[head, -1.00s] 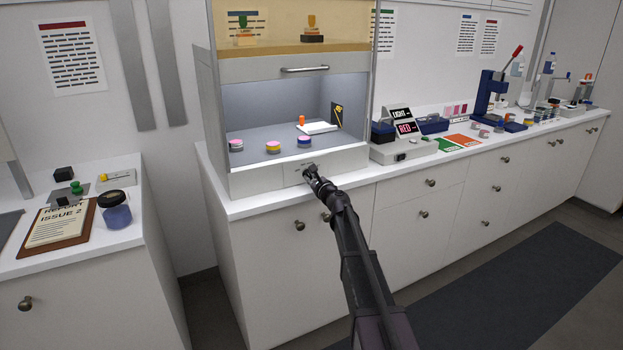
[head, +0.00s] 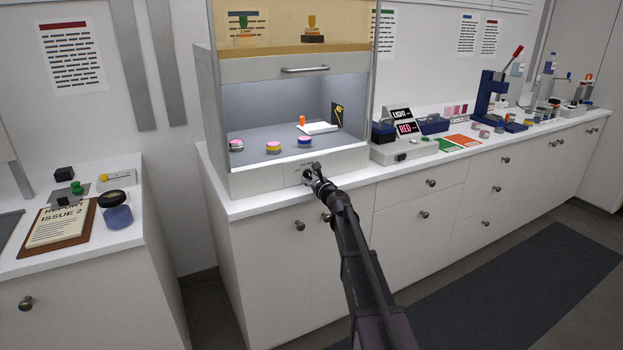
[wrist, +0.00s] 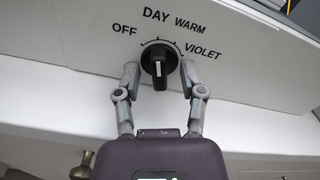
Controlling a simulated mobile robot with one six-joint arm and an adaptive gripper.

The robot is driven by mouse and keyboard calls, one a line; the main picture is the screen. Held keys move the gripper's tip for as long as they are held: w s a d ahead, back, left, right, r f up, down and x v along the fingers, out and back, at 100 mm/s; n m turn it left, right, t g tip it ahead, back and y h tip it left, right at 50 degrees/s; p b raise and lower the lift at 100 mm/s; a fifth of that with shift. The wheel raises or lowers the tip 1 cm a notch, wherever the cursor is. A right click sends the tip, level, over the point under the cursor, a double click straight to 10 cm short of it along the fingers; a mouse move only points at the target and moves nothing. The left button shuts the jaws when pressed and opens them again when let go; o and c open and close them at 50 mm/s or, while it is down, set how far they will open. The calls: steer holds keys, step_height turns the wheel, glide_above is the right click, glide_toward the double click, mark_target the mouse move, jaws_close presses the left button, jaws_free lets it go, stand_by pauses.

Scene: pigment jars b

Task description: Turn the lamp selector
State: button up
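The lamp selector (wrist: 159,66) is a black knob with a white mark on the white front panel of the light booth (head: 262,182). Around it in the wrist view are the labels OFF, DAY, WARM and VIOLET, with short tick marks. Its grip bar stands about upright in the picture; which label it is set to I cannot tell for sure. My gripper (wrist: 159,74) is open, one finger on each side of the knob. Small gaps seem to show between fingers and knob. In the head view my gripper (head: 312,175) is at the panel and partly covers the selector.
To the right stands a small console (head: 405,150) with LIGHT and RED signs. Cupboard knobs (head: 299,225) stick out below the counter. A jar (head: 116,212) and clipboard (head: 60,225) lie left.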

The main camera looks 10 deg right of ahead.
steer(key=shift+s, duration=0.2)
steer(key=v, duration=1.1)
steer(key=shift+s, duration=0.35)
steer(key=s+a+f+n+g+y, duration=0.1)
steer(key=s+a+f+n+g, duration=0.45)
steer(key=s+n, duration=0.3)
steer(key=s+a+f+n+g+y, duration=0.1)
steer(key=s+a+f+n+g, duration=0.4)
steer(key=s+n, duration=0.4)
steer(key=s+d+f+n+g+h, duration=0.3)
steer(key=s+d+f+n+h, duration=0.15)
steer(key=s, duration=0.35)
steer(key=s+d+f+n+g+h, duration=0.35)
steer(key=s+n, duration=0.25)
steer(key=s, duration=0.2)
step_height(320, 180, up, 16)
steer(key=p, duration=1.6)
steer(key=shift+s+a, duration=0.3)
